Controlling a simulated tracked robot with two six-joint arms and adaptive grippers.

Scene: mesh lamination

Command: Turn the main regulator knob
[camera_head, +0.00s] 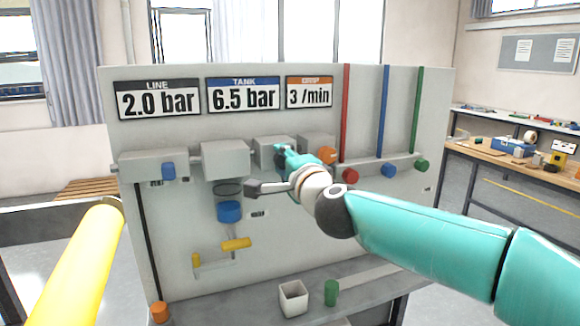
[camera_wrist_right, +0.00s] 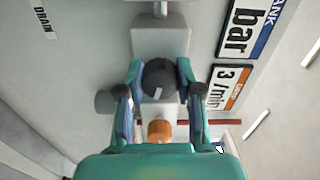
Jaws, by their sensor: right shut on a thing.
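My right gripper (camera_head: 277,162) reaches in from the right to the upright grey panel (camera_head: 320,215), at the third grey box (camera_head: 270,149) from the left. In the right wrist view, its two teal fingers (camera_wrist_right: 160,70) stand on either side of a dark round knob (camera_wrist_right: 160,82) with a white mark. The gripper is shut on this knob. My left gripper is out of view.
Displays read LINE 2.0 bar (camera_head: 158,99), TANK 6.5 bar (camera_head: 244,94) and 3 /min (camera_head: 308,93). An orange knob (camera_wrist_right: 160,130) is close beside the gripped one. Red (camera_head: 349,176), blue (camera_head: 389,170) and green (camera_head: 422,166) knobs are farther right. A white cup (camera_head: 293,299) stands below.

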